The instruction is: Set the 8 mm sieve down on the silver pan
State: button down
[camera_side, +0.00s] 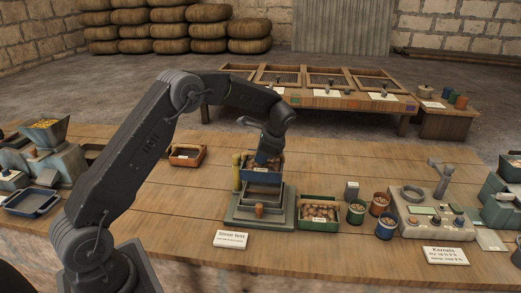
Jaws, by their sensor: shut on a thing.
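My gripper (267,155) points down over the sieve test stand in the middle of the table. It is shut on a small blue-framed tray with brown contents, which looks like the 8 mm sieve (262,176); no size mark is readable. The sieve is above the grey-green base (236,219) of the stand, beside a yellow post (237,172). A pale grey surface below it may be the silver pan (261,194). I cannot tell whether the sieve touches it. My gripper's fingertips are too small to make out.
A green bin of brown lumps (320,212) stands close to the right of the stand, with small filled cups (380,204) beyond. A sign (231,240) lies in front. An orange tray (187,155) is at the back left; boards between it and the stand are clear.

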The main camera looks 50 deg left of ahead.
aim_at(262, 169)
jog(key=shift+f, duration=2.45)
jog(key=shift+f, duration=0.35)
jog(key=shift+f, duration=0.3)
jog(key=shift+f, duration=0.35)
jog(key=shift+f, duration=0.2)
jog(key=shift+c, duration=2.2)
grip_release()
